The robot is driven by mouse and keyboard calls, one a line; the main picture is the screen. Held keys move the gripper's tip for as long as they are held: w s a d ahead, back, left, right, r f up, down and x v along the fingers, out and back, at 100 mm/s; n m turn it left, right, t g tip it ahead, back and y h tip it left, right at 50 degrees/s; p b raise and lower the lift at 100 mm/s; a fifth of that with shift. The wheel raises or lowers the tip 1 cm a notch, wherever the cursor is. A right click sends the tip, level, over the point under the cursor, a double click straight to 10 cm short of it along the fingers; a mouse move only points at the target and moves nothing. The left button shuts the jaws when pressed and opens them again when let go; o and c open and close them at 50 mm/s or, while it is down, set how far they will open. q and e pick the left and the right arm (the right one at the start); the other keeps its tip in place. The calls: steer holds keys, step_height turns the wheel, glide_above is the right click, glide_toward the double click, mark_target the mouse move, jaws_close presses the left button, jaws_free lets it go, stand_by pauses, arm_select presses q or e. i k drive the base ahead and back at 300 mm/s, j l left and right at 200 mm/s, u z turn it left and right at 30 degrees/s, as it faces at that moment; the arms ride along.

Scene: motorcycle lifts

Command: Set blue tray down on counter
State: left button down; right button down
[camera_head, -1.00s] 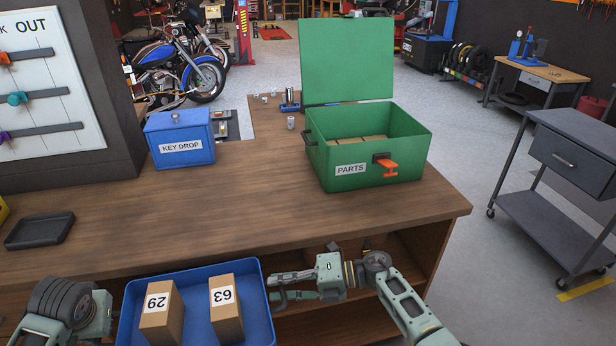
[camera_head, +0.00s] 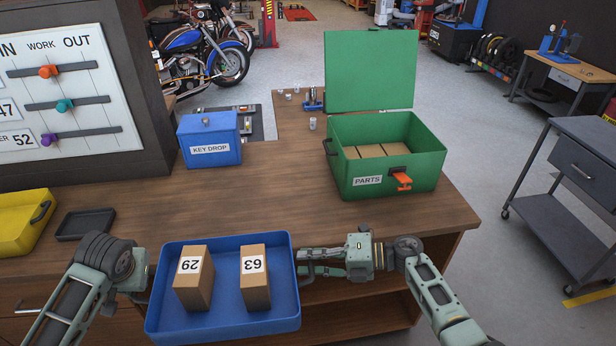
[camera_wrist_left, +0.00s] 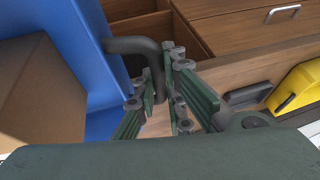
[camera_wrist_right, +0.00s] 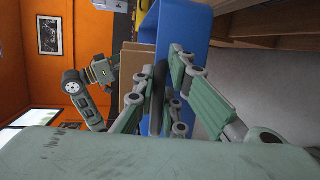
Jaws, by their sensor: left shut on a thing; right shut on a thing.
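The blue tray (camera_head: 228,318) is held between my two grippers at the counter's front edge in the head view. It carries two brown boxes, one labelled 29 (camera_head: 195,282) and one labelled 63 (camera_head: 255,280). My left gripper (camera_wrist_left: 160,105) is shut on the tray's dark handle (camera_wrist_left: 135,45) in the left wrist view; in the head view its fingers are mostly hidden. My right gripper (camera_head: 303,262) is shut at the tray's right side, on a dark handle (camera_wrist_right: 157,95) in the right wrist view. The wooden counter (camera_head: 270,200) has bare top beyond the tray.
A green parts box (camera_head: 385,180) with its lid up stands at the counter's right. A blue key drop box (camera_head: 209,150) stands at the back left. A small black tray (camera_head: 85,225) and a yellow bin (camera_head: 22,225) lie at left. The counter's middle is clear.

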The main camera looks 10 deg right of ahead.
mark_target(234, 218)
steer(key=i, duration=1)
